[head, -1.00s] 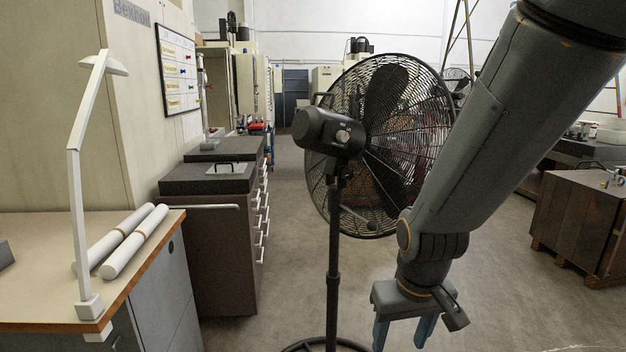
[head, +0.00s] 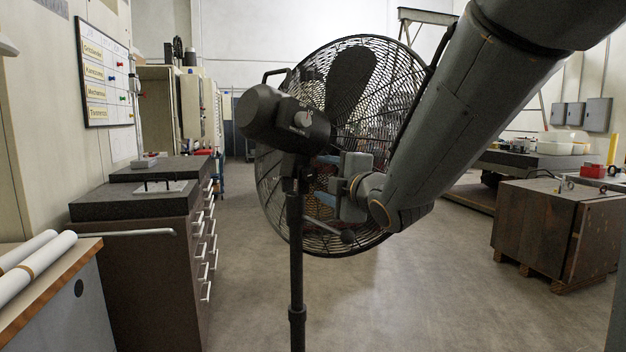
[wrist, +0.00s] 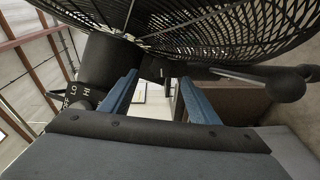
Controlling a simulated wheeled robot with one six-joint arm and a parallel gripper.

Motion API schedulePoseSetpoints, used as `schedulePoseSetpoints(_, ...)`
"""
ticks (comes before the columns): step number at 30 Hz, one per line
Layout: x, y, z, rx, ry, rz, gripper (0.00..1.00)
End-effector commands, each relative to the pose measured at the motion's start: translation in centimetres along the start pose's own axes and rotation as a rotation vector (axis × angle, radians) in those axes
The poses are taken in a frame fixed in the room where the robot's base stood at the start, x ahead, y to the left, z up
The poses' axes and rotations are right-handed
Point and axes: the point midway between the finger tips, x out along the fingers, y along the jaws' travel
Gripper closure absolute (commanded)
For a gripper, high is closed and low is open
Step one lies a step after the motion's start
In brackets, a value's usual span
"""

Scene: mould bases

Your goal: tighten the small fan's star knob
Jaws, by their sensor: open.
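The black pedestal fan (head: 262,120) stands in the middle of the head view, its motor housing towards me and its round cage behind. It also shows in the wrist view, with its motor housing (wrist: 108,62) at left and cage above. My gripper (head: 318,181) is open, just right of the fan's pole (head: 296,255), below the motor housing, fingers pointing left. In the wrist view, a black bracket part lies just beyond my blue fingertips (wrist: 158,79). A dark rounded knob on a stalk (wrist: 286,87) is right of the fingers. I cannot make out a star shape.
A speed dial (wrist: 78,92) marked OFF, LO and HI is left of my fingers in the wrist view. A dark drawer cabinet (head: 140,265) stands left of the fan, and a brown crate (head: 535,228) stands right. The floor between is clear.

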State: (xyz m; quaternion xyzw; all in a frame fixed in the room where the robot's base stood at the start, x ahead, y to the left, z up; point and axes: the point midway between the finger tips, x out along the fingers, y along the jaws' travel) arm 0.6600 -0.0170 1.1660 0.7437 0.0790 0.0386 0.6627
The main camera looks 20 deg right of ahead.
Motion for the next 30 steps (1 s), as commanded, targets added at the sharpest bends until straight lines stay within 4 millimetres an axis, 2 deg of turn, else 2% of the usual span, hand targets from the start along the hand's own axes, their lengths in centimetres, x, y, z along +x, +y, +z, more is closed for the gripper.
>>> schedulePoseSetpoints(6,3.3,-0.1,-0.1,0.003,0.001,-0.004,0.45)
schedulePoseSetpoints(12,5.4,-0.1,0.1,0.004,-0.002,-0.004,0.45)
schedulePoseSetpoints(24,6.2,-0.1,0.2,0.005,-0.004,-0.003,0.45)
schedulePoseSetpoints(25,6.2,-0.1,0.2,0.005,-0.004,-0.003,0.46)
schedulePoseSetpoints(30,6.2,-0.1,0.2,0.005,-0.004,-0.003,0.75)
